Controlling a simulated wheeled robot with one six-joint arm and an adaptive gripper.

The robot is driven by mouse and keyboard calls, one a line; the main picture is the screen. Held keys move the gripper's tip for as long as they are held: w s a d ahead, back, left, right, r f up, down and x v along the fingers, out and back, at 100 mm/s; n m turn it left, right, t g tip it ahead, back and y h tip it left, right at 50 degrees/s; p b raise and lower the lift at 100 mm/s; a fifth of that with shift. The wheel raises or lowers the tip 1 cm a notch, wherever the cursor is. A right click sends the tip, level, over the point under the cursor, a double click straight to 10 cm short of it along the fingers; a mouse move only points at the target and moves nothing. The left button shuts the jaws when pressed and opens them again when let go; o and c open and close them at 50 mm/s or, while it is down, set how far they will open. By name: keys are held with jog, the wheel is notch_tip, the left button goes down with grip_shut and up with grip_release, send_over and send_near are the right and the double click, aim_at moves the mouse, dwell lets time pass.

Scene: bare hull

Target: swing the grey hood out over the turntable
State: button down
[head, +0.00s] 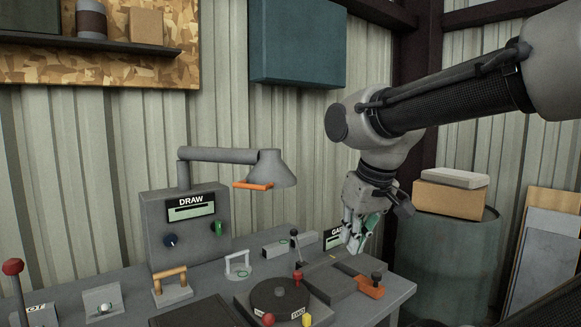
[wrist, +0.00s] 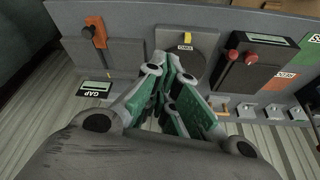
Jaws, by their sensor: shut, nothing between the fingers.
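The grey hood (head: 272,168) hangs at the right end of a grey swing arm (head: 222,155) on a post behind the DRAW box. An orange handle (head: 253,185) sits at its lower left edge. The dark round turntable (head: 280,295) is on the bench, lower in the head view; whether the hood is directly above it I cannot tell. The turntable also shows in the wrist view (wrist: 207,45), partly behind my fingers. My gripper (head: 355,240) is shut and empty, pointing down over the right of the bench, right of the hood and apart from it. The wrist view does not show the hood.
The DRAW box (head: 165,235) stands left of the hood. An orange slider (head: 370,288) is below my gripper. A drum (head: 445,255) stands at right.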

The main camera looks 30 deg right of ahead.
aim_at(279, 172)
jog(key=w+d+r+m+g+h, duration=0.1)
jog(key=w+r+m, duration=0.1)
jog(key=w+r, duration=0.6)
jog(key=w+d+r+m, duration=0.1)
jog(key=w+r+m, duration=0.3)
jog(key=w, duration=0.6)
jog(key=w+d+r+m+g+h, duration=0.1)
jog(key=w+r+m, duration=0.15)
jog(key=w, duration=0.65)
jog(key=w+d+r+m+h, duration=0.1)
jog(key=w+r+m, duration=0.15)
jog(key=w, duration=0.65)
notch_tip(279, 172, down, 9)
jog(key=shift+s+a, duration=0.2)
jog(key=shift+a, duration=0.25)
jog(key=shift+r, duration=0.1)
jog(key=shift+m+g, duration=0.3)
jog(key=shift+m, duration=0.4)
jog(key=s+a, duration=0.6)
jog(key=s, duration=0.1)
jog(key=shift+a, duration=0.1)
